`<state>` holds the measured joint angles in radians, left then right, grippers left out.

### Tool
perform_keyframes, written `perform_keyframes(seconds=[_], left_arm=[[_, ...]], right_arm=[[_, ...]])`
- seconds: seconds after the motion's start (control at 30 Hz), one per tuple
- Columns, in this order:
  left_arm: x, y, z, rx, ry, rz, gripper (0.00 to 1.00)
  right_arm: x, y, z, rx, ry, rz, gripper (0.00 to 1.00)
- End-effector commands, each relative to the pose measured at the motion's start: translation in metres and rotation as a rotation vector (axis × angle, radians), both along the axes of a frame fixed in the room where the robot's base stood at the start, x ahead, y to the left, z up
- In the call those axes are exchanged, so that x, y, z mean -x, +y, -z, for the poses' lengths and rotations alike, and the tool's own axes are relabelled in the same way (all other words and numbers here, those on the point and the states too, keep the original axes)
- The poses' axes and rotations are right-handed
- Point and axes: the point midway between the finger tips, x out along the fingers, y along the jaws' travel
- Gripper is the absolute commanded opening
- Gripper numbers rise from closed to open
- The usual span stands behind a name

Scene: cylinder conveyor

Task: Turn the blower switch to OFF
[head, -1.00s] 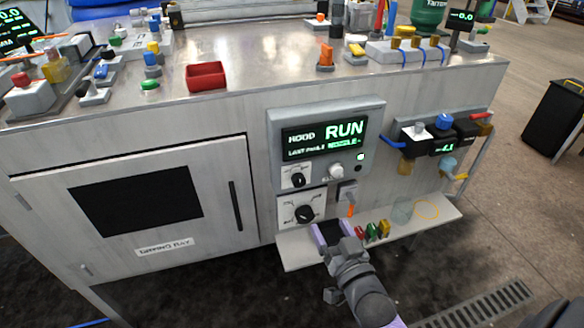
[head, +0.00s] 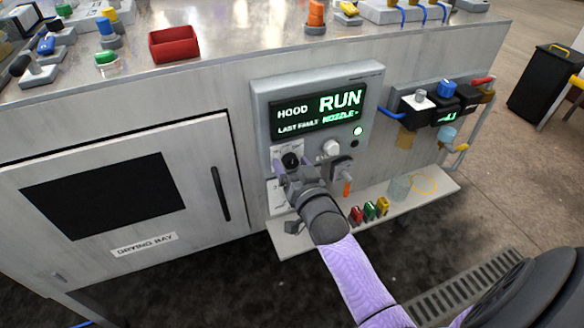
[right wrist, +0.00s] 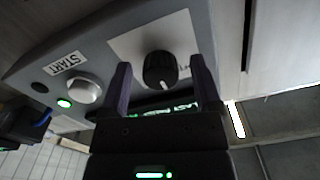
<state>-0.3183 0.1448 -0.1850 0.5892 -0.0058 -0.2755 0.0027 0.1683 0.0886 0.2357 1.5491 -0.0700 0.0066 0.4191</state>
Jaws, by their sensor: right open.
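A black rotary knob (head: 291,160) on a white plate sits low on the hood panel (head: 262,112), whose screen reads HOOD RUN. My right gripper (head: 290,170) is open in front of it, its fingers on either side of the knob. In the right wrist view the knob (right wrist: 160,70) shows between the two fingers, with a visible gap on both sides. The lettering by the knob is mostly hidden, so I cannot read its setting. A second white plate (head: 273,197) below is largely covered by my gripper. My left gripper is not in view.
A white button (head: 330,148) and a lit green lamp (head: 358,131) sit right of the knob; the wrist view shows a START label (right wrist: 66,63). A drying bay door (head: 200,150) is at left.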

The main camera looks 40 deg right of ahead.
Motion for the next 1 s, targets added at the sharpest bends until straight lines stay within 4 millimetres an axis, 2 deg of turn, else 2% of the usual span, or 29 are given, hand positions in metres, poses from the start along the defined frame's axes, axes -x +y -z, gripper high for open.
perform_keyframes(seconds=[0.13, 0.5, 0.77, 1.0], left_arm=[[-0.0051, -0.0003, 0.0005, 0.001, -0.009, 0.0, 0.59], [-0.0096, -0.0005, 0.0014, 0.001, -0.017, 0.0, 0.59], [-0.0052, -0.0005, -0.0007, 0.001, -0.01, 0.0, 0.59], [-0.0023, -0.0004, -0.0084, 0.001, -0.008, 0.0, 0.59]], right_arm=[[0.0002, 0.0, -0.0006, 0.0, 0.0, 0.0, 0.79], [0.0005, 0.0001, -0.0004, 0.0, 0.0, 0.0, 0.0], [0.0006, 0.0002, -0.0006, 0.014, 0.003, 0.0, 0.0], [0.0007, -0.0001, -0.0019, 0.12, 0.029, 0.001, 0.0]])
